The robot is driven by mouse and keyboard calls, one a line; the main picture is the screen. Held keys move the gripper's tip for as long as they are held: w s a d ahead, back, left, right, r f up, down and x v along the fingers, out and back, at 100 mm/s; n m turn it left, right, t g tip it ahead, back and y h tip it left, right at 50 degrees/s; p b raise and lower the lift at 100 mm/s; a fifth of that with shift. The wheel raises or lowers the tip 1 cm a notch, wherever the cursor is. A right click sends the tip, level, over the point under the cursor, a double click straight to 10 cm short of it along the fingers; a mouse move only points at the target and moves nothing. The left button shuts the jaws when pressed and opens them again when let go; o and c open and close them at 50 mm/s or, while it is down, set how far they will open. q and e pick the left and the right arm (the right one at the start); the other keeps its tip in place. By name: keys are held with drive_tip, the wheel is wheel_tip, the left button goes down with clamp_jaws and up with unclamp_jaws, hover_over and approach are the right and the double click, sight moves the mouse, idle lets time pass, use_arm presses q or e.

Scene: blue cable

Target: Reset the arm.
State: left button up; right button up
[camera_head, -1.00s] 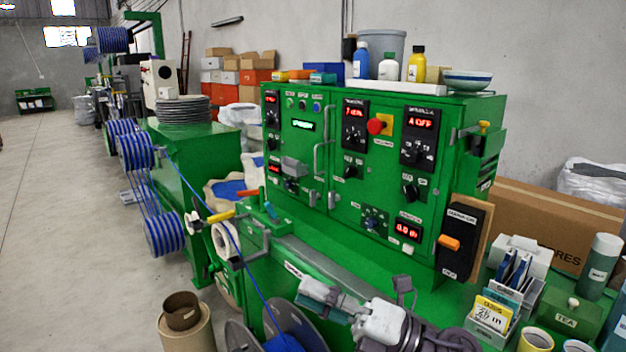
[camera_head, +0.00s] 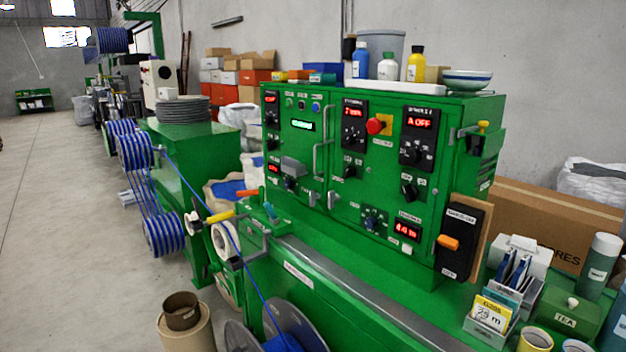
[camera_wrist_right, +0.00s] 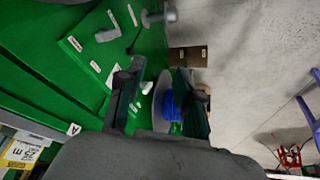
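My right gripper (camera_wrist_right: 158,78) shows in the right wrist view with its two dark fingers apart and nothing held between them. Beyond the fingers is a grey reel wound with blue cable (camera_wrist_right: 172,104), beside the green machine (camera_wrist_right: 85,25). In the head view neither gripper shows. The green machine (camera_head: 342,215) with its dials and red displays stands in the middle. Blue cable (camera_head: 188,186) runs from the spools at left down to the grey reel (camera_head: 300,318) at the bottom, whose lower part is cut off.
A cardboard tube (camera_head: 185,328) stands on the floor at front left. Several cups, a card box (camera_head: 490,313), a green tea box (camera_head: 565,310) and bottles crowd the right end. A black switch box (camera_head: 459,240) with an orange handle sticks out there. The grey rail (camera_head: 350,298) is clear.

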drive_tip(key=s+f+g, duration=0.1)
drive_tip(key=s+f, duration=0.2)
drive_tip(key=f, duration=1.1)
drive_tip(key=s+f+g, duration=0.2)
drive_tip(key=s+f, duration=0.1)
drive_tip(key=f, duration=1.1)
drive_tip(key=s+d+f+g, duration=0.1)
drive_tip(key=s+d+f, duration=0.1)
drive_tip(key=s+f, duration=1.3)
drive_tip(key=shift+s+d+f, duration=0.15)
drive_tip(key=shift+s+d, duration=0.1)
drive_tip(key=shift+d, duration=0.1)
